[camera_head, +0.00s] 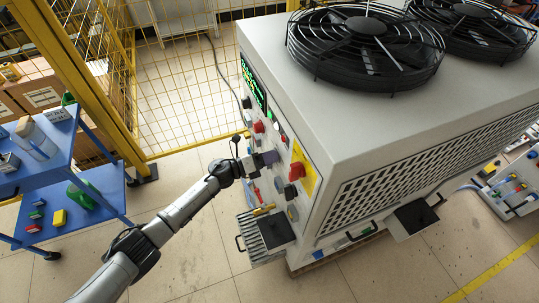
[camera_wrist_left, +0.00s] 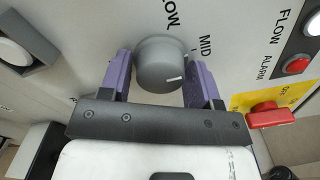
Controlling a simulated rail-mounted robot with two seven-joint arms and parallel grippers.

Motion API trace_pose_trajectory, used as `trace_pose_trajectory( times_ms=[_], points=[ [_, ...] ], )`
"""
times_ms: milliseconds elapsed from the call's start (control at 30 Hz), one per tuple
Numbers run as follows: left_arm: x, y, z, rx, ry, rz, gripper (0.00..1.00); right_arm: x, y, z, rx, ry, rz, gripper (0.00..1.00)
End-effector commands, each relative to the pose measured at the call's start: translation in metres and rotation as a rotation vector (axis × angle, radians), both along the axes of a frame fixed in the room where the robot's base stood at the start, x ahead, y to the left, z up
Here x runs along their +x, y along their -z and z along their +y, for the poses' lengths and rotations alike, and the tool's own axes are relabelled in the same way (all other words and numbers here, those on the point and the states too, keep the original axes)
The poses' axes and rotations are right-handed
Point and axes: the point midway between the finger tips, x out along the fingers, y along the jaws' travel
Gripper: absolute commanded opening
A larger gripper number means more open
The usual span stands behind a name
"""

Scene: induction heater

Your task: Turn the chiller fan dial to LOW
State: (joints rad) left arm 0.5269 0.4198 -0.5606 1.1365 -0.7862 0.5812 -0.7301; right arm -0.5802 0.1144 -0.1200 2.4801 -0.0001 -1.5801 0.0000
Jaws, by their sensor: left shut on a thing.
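The grey round chiller fan dial (camera_wrist_left: 161,66) shows in the left wrist view on the light panel. A white mark on its face points right. The word LOW is above the dial and MID is at its upper right. My left gripper (camera_wrist_left: 160,80) has its purple fingers on both sides of the dial and is shut on it. In the head view my left gripper (camera_head: 262,159) is at the chiller's (camera_head: 320,106) control panel, and hides the dial there. My right gripper is not in view.
In the left wrist view, a red switch (camera_wrist_left: 270,115) on a yellow plate sits right of the gripper, and a red button (camera_wrist_left: 298,65) is higher up. A blue cart (camera_head: 95,190) stands left and a yellow mesh fence (camera_head: 180,85) behind. Floor around my left arm is clear.

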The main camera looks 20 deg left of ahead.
Motion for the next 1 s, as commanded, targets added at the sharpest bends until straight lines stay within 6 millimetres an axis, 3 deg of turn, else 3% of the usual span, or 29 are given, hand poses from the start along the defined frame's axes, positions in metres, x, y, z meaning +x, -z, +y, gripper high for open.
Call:
trace_pose_trajectory(
  times_ms=[1000],
  points=[
    [0.000,-0.003,0.000,-0.590,-0.002,0.667,0.33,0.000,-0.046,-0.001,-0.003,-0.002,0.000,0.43]
  ],
)
